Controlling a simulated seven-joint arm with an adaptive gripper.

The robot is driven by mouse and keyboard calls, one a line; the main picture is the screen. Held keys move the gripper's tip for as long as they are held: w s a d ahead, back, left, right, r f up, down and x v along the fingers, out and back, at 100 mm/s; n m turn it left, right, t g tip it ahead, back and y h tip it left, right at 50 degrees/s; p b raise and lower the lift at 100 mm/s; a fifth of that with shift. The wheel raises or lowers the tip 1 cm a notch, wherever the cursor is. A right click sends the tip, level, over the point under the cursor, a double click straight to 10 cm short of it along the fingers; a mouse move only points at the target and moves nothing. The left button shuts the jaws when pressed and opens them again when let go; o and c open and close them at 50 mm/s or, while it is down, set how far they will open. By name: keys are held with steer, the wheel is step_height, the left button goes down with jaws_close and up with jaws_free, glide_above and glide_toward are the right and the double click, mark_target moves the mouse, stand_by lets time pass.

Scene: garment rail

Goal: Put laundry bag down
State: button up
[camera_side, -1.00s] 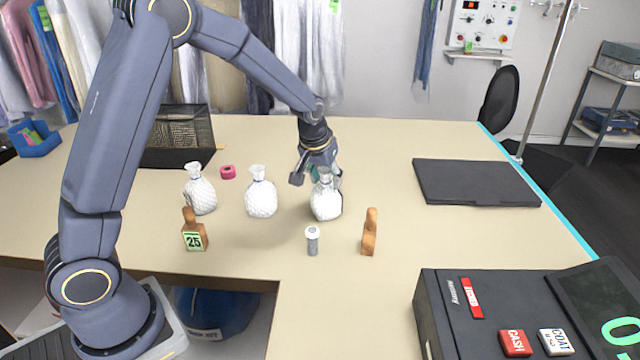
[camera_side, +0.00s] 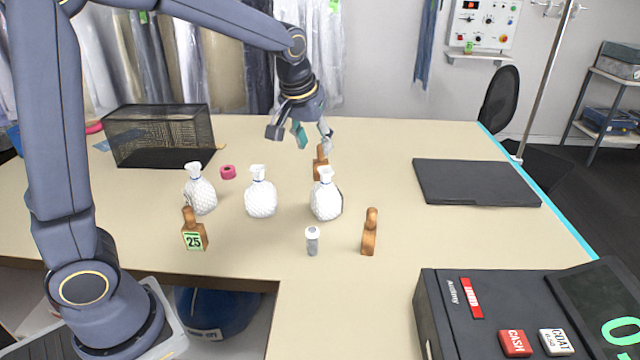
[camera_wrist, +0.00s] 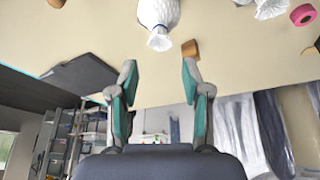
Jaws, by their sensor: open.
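Three white laundry bags with tied necks stand upright on the counter in the side view: a left one (camera_side: 200,190), a middle one (camera_side: 261,194) and a right one (camera_side: 326,197). My gripper (camera_side: 312,140) is open and empty, above and behind the right bag and apart from it. In the wrist view the right bag (camera_wrist: 160,14) shows at the top, beyond the open fingers of my gripper (camera_wrist: 160,75). Part of another bag (camera_wrist: 268,6) shows at the top right there.
A wooden block (camera_side: 320,163) stands right behind the right bag, below my gripper. A mesh basket (camera_side: 160,135) stands back left; a dark flat board (camera_side: 475,182) lies right.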

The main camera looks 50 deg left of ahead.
steer(key=s+d+r+m, duration=0.1)
steer(key=s+d+m, duration=0.1)
steer(key=s, duration=0.9)
steer(key=s+d+r+m+t+h, duration=0.1)
steer(key=s+d+m, duration=0.1)
steer(key=s, duration=1)
steer(key=shift+d+h, duration=0.3)
steer(key=shift+d, duration=0.05)
